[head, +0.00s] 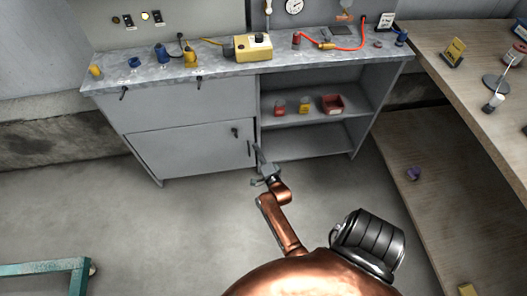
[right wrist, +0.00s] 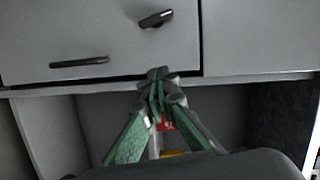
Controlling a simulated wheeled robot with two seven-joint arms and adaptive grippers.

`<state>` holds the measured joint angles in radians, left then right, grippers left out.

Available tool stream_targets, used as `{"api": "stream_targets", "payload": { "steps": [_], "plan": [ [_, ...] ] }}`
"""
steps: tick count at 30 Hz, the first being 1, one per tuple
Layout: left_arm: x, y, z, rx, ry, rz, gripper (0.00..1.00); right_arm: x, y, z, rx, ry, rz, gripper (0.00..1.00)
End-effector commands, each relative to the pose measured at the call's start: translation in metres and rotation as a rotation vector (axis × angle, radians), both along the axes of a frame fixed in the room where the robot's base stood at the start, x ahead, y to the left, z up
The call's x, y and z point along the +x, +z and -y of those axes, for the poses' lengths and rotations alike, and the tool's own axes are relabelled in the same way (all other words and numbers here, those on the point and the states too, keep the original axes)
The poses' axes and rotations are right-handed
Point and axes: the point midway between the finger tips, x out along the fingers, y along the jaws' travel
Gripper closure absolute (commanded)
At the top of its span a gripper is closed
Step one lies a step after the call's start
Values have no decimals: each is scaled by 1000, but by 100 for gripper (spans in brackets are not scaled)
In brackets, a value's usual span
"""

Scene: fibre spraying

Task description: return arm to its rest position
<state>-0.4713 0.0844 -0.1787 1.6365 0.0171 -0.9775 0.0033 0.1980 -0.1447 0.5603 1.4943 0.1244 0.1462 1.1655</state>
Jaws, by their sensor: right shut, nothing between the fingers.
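My right gripper (head: 257,148) reaches forward from my copper arm and hangs in front of the grey cabinet (head: 180,108). It looks close to the right edge of the lower door (head: 195,150); I cannot tell whether it touches. In the right wrist view my right gripper (right wrist: 158,75) has its green-sided fingers brought together at the tips, with nothing held. My left gripper is in neither view.
A workbench top (head: 215,82) carries a yellow box (head: 252,47) and a red hose (head: 360,45). Open shelves hold a red bin (head: 332,104). A wooden table (head: 480,95) stands right, a teal frame (head: 45,267) lower left. Floor between is clear.

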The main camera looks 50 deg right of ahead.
Motion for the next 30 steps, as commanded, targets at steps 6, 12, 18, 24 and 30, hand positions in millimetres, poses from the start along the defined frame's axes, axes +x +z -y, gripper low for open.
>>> {"api": "stream_targets", "payload": {
  "steps": [6, 12, 18, 24, 30],
  "plan": [
    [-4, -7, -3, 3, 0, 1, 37, -1, 0, -5, -1, 2, -1, 100],
    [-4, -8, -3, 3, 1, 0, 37, -2, 0, -5, -1, 2, -1, 100],
    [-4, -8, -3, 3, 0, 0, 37, -2, 0, -5, -1, 2, -1, 100],
    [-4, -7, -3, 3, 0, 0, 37, -2, -1, -5, -2, 4, -5, 100],
    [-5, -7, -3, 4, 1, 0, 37, -20, -50, -29, -104, 115, -240, 100]
  ]
}}
